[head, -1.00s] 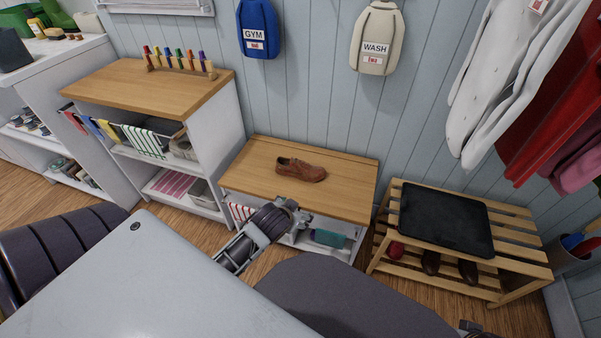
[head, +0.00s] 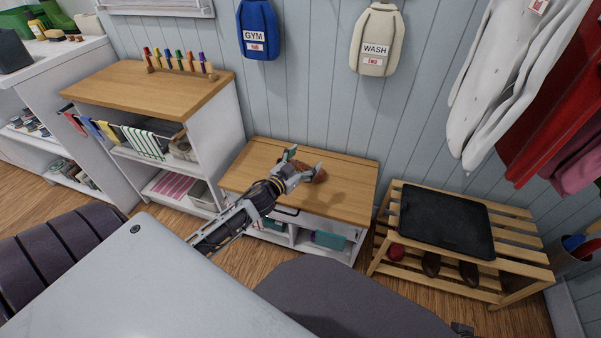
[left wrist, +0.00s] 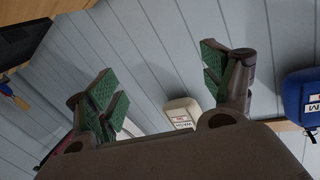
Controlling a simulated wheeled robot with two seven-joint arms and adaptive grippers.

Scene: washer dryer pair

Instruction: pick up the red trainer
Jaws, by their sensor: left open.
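A red shoe (head: 396,251), seen only as a small rounded red end, sits on the lower shelf of the slatted rack (head: 510,272); I cannot tell its full shape. My left gripper (head: 304,164) is open over the wooden bench, in front of a brown leather shoe (head: 319,175) that it partly hides. I cannot tell whether they touch. In the left wrist view the two green-padded fingers (left wrist: 160,80) are spread with nothing between them but wall and the white bag. The red shoe is not seen there.
Two dark brown shoes (head: 449,268) sit beside the red one, under a black tray (head: 446,222) on the rack's top. The bench top (head: 350,200) is otherwise clear. A blue bag (head: 257,30) and a white bag (head: 375,40) hang on the wall; coats hang at right.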

